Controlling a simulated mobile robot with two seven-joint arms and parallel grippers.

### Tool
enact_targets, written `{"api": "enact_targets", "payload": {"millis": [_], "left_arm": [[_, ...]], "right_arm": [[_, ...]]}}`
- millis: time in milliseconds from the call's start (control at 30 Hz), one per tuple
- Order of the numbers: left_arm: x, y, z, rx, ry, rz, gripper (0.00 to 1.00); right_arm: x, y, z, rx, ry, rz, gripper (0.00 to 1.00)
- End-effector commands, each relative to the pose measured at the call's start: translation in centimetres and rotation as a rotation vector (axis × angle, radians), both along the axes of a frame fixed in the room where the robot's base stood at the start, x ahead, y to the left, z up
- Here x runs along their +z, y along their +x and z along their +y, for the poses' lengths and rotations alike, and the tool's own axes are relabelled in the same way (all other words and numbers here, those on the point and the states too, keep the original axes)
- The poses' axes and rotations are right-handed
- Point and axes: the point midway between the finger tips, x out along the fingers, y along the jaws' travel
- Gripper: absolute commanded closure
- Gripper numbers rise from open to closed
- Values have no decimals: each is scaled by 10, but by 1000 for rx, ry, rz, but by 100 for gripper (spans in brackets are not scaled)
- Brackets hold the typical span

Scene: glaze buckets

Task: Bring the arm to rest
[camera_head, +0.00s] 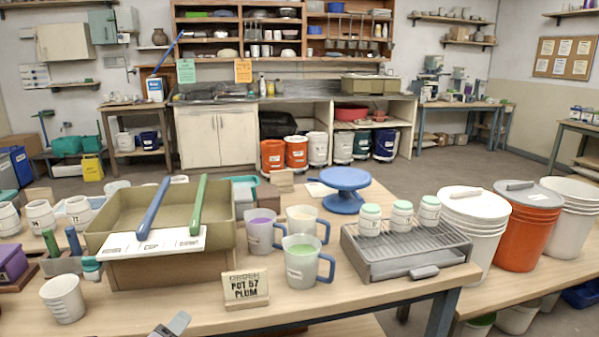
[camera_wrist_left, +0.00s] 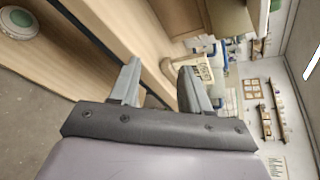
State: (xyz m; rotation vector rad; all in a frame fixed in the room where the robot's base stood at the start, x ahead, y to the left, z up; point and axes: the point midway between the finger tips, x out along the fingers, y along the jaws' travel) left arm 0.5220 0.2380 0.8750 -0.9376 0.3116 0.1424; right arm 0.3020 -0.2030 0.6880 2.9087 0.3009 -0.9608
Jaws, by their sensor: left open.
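My left gripper (camera_head: 172,328) shows only as a grey finger tip at the bottom edge of the head view, in front of the table's near edge. In the left wrist view the left gripper (camera_wrist_left: 158,82) has its two grey fingers apart, with nothing between them. The wooden table (camera_wrist_left: 115,45) lies beyond the fingers, and the order card (camera_wrist_left: 202,70) shows past the right-hand finger. The gripper touches nothing that I can see. My right gripper is in neither view.
A grey rack (camera_head: 405,262) with jars and large buckets (camera_head: 525,228) are to the right.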

Motion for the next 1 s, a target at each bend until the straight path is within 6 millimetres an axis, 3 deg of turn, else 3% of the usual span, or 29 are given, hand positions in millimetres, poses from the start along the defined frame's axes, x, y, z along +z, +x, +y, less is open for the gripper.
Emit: {"api": "enact_targets", "payload": {"millis": [100,300,600,800,1000], "left_arm": [[-42,-34,-21,64,-361,113,53],[-96,-95,-42,272,-950,276,53],[-149,-188,-42,723,-1672,390,53],[-161,-218,-36,882,-1868,382,53],[-162,-221,-35,900,-1890,379,53]], "right_arm": [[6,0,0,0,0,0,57],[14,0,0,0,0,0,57],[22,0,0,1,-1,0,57],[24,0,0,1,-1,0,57],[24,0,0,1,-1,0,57]]}}
